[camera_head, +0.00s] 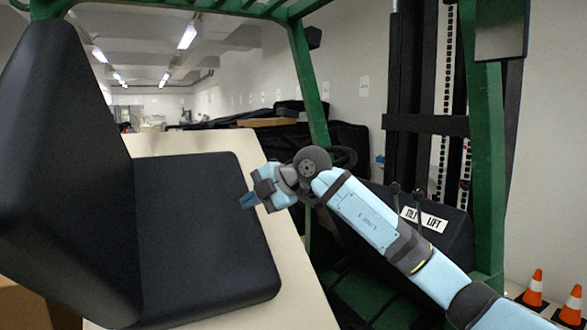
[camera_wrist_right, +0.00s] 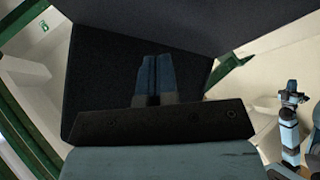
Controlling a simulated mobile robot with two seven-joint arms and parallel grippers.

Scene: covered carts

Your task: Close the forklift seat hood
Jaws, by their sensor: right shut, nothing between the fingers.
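The forklift seat hood is a cream panel (camera_head: 297,272) that carries a black seat cushion (camera_head: 205,225) and a tall black backrest (camera_head: 60,150). The hood and seat look tilted, with the backrest at the left. How far the hood stands open is hard to tell, as its underside is hidden. My right gripper (camera_head: 248,202) is shut and empty at the right edge of the cushion. In the right wrist view its fingers (camera_wrist_right: 154,78) point at the dark seat surface; I cannot tell if they touch.
The green frame post (camera_head: 309,85) and a dark steering wheel (camera_head: 342,160) stand behind my right arm. Control levers (camera_head: 418,205) and a black panel marked LIFT (camera_head: 445,245) are at the right. Orange cones (camera_head: 534,288) stand on the floor at far right.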

